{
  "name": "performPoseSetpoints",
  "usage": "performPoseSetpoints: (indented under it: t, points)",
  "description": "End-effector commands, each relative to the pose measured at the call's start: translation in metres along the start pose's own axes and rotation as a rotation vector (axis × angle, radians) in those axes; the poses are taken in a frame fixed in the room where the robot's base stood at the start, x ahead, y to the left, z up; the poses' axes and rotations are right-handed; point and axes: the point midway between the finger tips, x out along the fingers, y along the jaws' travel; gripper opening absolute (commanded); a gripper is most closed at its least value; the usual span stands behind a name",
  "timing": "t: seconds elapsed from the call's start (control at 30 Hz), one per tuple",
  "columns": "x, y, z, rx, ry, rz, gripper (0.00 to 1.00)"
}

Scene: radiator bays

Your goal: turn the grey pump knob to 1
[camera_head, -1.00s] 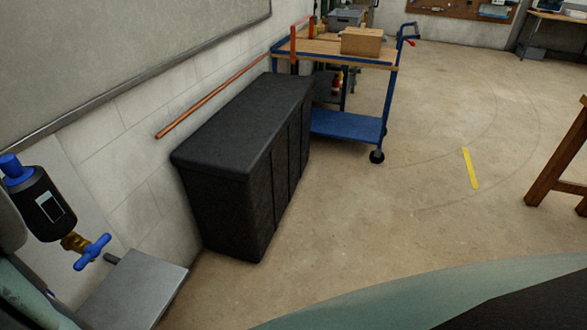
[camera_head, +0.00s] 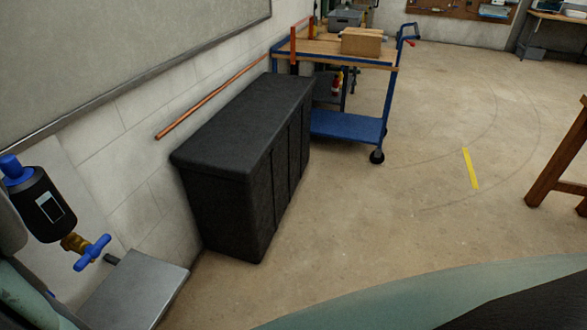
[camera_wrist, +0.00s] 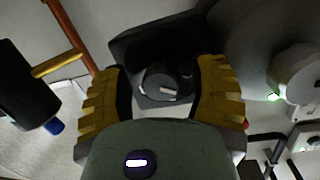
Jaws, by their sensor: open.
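In the wrist view, a dark grey round knob (camera_wrist: 160,84) with a pale pointer mark sits on a dark housing (camera_wrist: 128,48). I cannot read any numbers by it. My gripper (camera_wrist: 166,88) is open, with a yellow ribbed finger on each side of the knob. From this view I cannot tell whether the fingers touch it. The lower part of the knob is close to the edge of my gripper's body. Neither the knob nor my gripper shows in the head view.
A black cylinder with a blue cap (camera_head: 45,203) and a blue valve handle (camera_head: 92,252) stand at the left, by a grey metal plate (camera_head: 135,292). A black chest (camera_head: 240,165) and a blue cart (camera_head: 345,125) line the wall. Floor to the right is mostly clear.

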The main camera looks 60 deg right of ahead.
Motion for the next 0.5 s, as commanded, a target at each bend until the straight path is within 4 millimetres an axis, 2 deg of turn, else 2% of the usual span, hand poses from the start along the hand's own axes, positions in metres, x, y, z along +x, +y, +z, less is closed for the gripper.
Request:
performPoseSetpoints:
  t: [0.33, 0.5]
  points:
    - [0.0002, -0.0009, -0.0043, 0.029, 0.007, -0.004, 0.66]
    - [0.0000, -0.0014, -0.0059, 0.172, -0.006, -0.023, 0.66]
